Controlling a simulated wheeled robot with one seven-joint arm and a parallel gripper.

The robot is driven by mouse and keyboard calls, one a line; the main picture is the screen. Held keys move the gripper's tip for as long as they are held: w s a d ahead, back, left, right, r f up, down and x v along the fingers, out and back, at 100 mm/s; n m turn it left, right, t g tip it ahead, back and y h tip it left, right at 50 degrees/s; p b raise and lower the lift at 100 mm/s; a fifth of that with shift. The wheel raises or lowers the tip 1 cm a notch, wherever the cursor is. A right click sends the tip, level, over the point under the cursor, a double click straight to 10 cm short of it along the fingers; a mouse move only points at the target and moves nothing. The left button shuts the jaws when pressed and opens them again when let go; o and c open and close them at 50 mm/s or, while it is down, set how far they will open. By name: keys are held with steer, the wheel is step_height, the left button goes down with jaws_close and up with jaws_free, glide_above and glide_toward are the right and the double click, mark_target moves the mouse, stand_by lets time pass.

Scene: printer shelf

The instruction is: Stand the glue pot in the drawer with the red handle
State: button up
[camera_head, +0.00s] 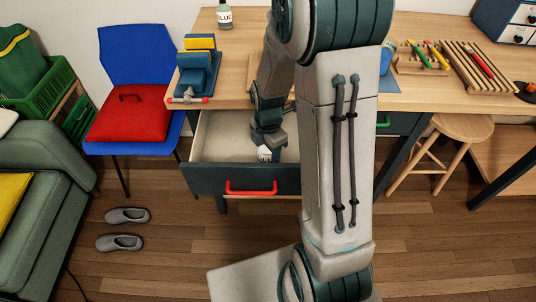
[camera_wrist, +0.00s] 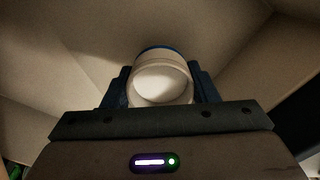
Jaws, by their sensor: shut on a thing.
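The drawer with the red handle (camera_head: 251,187) is pulled open under the workbench, with a pale, bare floor inside. My gripper (camera_head: 266,141) points down into it and is shut on a small white pot (camera_head: 264,154), seemingly the glue pot. In the wrist view the pot (camera_wrist: 160,85) sits between the two dark fingers, its round pale end facing the camera and a blue edge at its far side. The drawer's inner walls (camera_wrist: 235,65) surround it there. I cannot tell whether the pot's base touches the drawer floor. My arm hides the drawer's right part.
A bottle labelled GLUE (camera_head: 224,15) stands at the back of the workbench (camera_head: 330,88). A blue vise (camera_head: 198,72) sits above the drawer's left side. A blue chair with a red cushion (camera_head: 128,118) is left of the drawer; a stool (camera_head: 447,140) stands right.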

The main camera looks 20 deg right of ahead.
mark_target(268, 156)
steer(key=shift+f, duration=1.55)
steer(key=o, duration=1.1)
steer(key=shift+c, duration=0.2)
step_height(268, 156, up, 12)
steer(key=p, duration=0.2)
steer(key=s+r+m+t, duration=0.1)
steer(key=s+r+m, duration=0.3)
steer(key=s+m, duration=0.3)
steer(key=s+a+r+m+t, duration=0.1)
steer(key=s+r+m, duration=0.4)
steer(key=m, duration=0.9)
steer(key=shift+s+a+r+m, duration=0.3)
steer(key=shift+s, duration=0.8)
